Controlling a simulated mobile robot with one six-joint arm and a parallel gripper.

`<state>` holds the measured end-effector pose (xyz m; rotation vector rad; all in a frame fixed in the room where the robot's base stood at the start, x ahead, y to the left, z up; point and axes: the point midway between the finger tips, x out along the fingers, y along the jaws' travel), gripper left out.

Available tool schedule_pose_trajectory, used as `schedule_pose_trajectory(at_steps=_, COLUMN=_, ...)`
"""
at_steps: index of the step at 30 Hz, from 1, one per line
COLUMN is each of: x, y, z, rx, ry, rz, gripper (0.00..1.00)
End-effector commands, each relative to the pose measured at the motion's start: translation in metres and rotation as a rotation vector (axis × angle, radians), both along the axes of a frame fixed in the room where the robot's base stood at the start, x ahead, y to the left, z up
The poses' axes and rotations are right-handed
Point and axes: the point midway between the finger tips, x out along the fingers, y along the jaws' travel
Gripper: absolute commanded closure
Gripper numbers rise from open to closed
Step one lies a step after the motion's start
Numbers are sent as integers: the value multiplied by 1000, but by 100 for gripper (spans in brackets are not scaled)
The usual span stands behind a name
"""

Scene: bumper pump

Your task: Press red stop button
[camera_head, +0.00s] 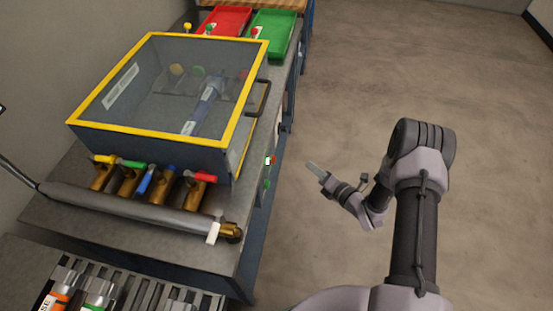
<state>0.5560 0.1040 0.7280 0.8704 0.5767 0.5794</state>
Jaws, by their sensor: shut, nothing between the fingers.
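A small red button (268,160) sits on the right-hand side face of the workbench, beside a small white patch. A small green button (267,184) sits just below it. My gripper (315,168) is to the right of the red button, over the floor, with a visible gap between them. Its fingers are closed together and empty, and they point left toward the bench side. The button faces are seen at a steep angle and are small, so their details are hard to tell.
The workbench (60,215) carries a yellow-framed clear-lidded box (150,90) with a dark handle (259,97) jutting right. Several coloured-handle valves line a grey pipe (130,208). Red (223,20) and green (271,32) trays stand behind. The floor at right is clear.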

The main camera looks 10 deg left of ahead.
Motion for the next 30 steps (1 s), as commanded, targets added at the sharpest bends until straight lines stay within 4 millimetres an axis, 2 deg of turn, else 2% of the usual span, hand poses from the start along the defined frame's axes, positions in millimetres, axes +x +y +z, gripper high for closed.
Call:
schedule_pose_trajectory(at_steps=5, x=0, y=13, z=1, rx=1, ry=1, rz=2, gripper=100)
schedule_pose_trajectory(at_steps=18, x=2, y=74, z=-1, rx=0, ry=1, rz=2, gripper=100)
schedule_pose_trajectory(at_steps=24, x=3, y=87, z=0, rx=1, ry=2, rz=-1, gripper=100)
schedule_pose_trajectory(at_steps=30, x=3, y=88, z=0, rx=1, ry=2, rz=-1, gripper=100)
